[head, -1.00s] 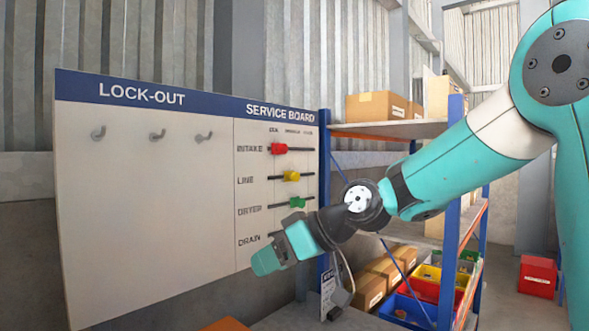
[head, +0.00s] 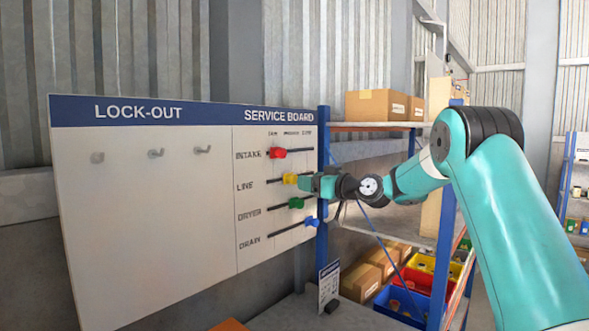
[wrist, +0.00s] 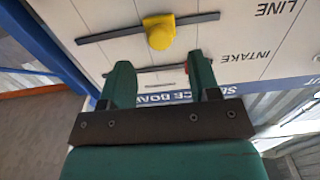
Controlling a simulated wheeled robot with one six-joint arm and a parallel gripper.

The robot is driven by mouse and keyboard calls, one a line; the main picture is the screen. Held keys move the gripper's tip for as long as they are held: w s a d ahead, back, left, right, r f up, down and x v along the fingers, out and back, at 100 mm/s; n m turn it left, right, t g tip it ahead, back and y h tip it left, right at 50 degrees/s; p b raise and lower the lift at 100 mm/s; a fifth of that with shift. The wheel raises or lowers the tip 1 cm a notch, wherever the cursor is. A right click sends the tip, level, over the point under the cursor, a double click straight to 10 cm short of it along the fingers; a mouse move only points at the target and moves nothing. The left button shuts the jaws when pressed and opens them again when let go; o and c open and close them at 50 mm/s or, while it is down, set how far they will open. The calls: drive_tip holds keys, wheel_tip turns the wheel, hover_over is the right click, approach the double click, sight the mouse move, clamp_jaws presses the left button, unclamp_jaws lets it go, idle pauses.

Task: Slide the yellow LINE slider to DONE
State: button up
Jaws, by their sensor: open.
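The yellow LINE slider (head: 289,179) sits near the middle of its dark horizontal track on the service board (head: 252,222). The column labels above are too small to read surely. My gripper (head: 302,182) is just right of the yellow knob in the head view and hides the right end of its track. In the wrist view, which shows the board upside down, the yellow knob (wrist: 160,34) is beyond the open fingertips of my gripper (wrist: 160,68), roughly centred on the gap. The fingers are empty, and I see no contact with the knob.
The red INTAKE slider (head: 278,153) is above the LINE row. The green DRYER slider (head: 296,203) and blue DRAIN slider (head: 312,222) are below. Shelving (head: 323,190) stands close right of the board. Empty hooks (head: 156,153) are on the left panel.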

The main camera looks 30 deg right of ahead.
sight(295, 179)
drive_tip(key=shift+p+x, duration=1.3)
drive_tip(key=shift+x, duration=1.9)
drive_tip(key=shift+c, duration=0.4)
